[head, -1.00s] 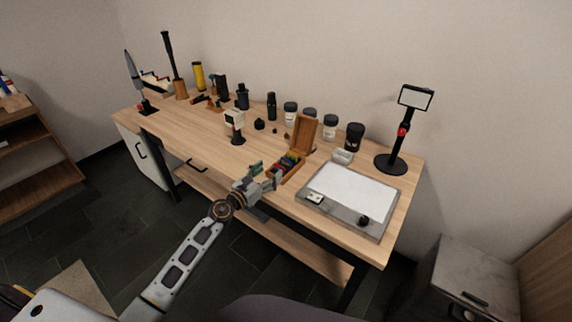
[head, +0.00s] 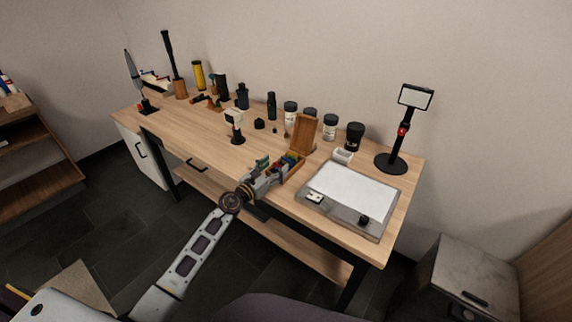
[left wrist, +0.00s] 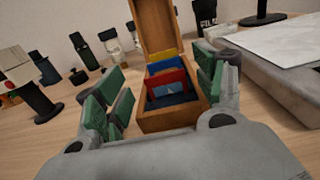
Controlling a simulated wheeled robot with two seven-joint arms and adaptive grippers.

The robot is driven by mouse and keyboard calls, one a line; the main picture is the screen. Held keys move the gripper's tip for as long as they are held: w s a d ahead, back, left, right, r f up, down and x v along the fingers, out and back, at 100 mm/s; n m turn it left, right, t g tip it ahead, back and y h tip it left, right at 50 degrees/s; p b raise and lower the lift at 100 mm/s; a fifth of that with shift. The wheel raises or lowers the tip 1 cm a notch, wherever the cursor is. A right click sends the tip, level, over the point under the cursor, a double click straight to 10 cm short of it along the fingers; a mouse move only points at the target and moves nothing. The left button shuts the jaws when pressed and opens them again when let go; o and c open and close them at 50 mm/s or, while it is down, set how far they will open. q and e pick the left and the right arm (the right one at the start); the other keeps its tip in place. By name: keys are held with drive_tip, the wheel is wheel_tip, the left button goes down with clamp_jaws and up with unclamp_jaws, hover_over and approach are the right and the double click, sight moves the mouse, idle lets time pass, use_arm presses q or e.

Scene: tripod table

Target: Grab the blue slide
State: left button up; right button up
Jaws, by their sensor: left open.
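My left gripper (head: 279,170) is open at the near end of the box and hides part of the slides. In the left wrist view its green-padded fingers (left wrist: 158,88) are spread to either side of the slides, apart from them. My right gripper is not in view.
A grey-framed white panel (head: 352,190) lies right of the box, and a small white container (head: 342,157) stands behind the panel. A small white-topped stand (head: 235,125) is to the left. Several jars and bottles line the back. A black stand (head: 392,160) is at the right.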

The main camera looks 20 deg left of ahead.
sight(283, 161)
use_arm(q)
drive_tip(key=shift+x, duration=1)
drive_tip(key=shift+w+d+f+b, duration=0.15)
drive_tip(key=shift+w+d, duration=0.1)
drive_tip(key=shift+w, duration=0.2)
drive_tip(key=shift+w+d+f+b, duration=0.1)
drive_tip(key=shift+w+d+b, duration=0.1)
drive_tip(key=shift+w, duration=0.25)
drive_tip(key=shift+w+d, duration=0.15)
drive_tip(key=shift+w, duration=0.25)
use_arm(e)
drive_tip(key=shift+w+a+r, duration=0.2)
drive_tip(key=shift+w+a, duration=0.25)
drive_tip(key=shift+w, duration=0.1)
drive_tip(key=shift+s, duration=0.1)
use_arm(q)
drive_tip(key=c, duration=0.6)
drive_tip(key=shift+c, duration=0.8)
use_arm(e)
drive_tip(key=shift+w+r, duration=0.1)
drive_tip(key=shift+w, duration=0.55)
